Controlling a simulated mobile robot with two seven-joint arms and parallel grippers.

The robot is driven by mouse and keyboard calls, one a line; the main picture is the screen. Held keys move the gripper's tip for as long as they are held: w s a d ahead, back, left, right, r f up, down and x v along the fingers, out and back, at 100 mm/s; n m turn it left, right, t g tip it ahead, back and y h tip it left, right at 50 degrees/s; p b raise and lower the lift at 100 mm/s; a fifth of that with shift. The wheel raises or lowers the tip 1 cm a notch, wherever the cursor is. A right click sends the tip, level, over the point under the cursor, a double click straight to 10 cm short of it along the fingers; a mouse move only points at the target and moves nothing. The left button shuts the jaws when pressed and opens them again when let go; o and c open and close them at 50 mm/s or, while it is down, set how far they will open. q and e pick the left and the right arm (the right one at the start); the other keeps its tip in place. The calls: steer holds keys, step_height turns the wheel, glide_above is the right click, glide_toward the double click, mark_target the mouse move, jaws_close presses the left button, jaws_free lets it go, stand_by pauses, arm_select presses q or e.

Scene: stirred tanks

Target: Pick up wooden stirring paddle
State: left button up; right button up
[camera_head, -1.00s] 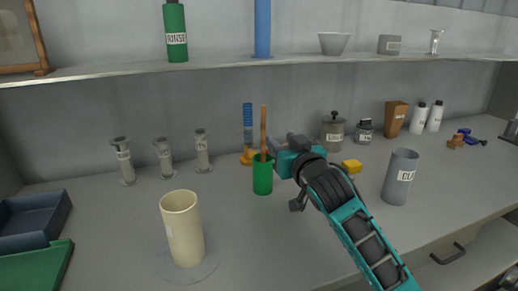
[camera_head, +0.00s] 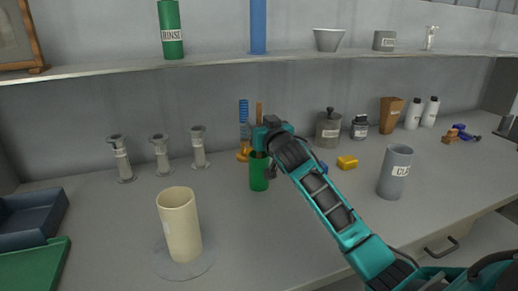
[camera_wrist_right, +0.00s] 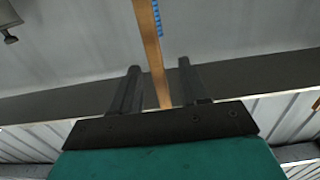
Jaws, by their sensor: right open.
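The wooden stirring paddle (camera_head: 259,109) stands upright in a green cup (camera_head: 259,178) near the middle of the counter. Only the top of its handle shows above my right gripper in the head view. My right gripper (camera_head: 262,140) is at the paddle, just above the cup. In the right wrist view the paddle's shaft (camera_wrist_right: 150,45) runs between the two open fingers (camera_wrist_right: 158,85), with a gap on each side. The paddle's lower end is hidden in the cup. My left gripper is not in view.
A blue-and-orange tool (camera_head: 243,125) stands just left behind the cup. A cream cylinder (camera_head: 180,225) stands at front left, a grey cylinder (camera_head: 396,172) at right. A yellow block (camera_head: 347,162) lies right of the cup. A shelf (camera_head: 200,64) runs above the counter.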

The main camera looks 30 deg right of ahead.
steer(key=shift+w+d, duration=0.1)
steer(key=shift+w, duration=0.3)
steer(key=shift+c, duration=0.4)
jaws_close()
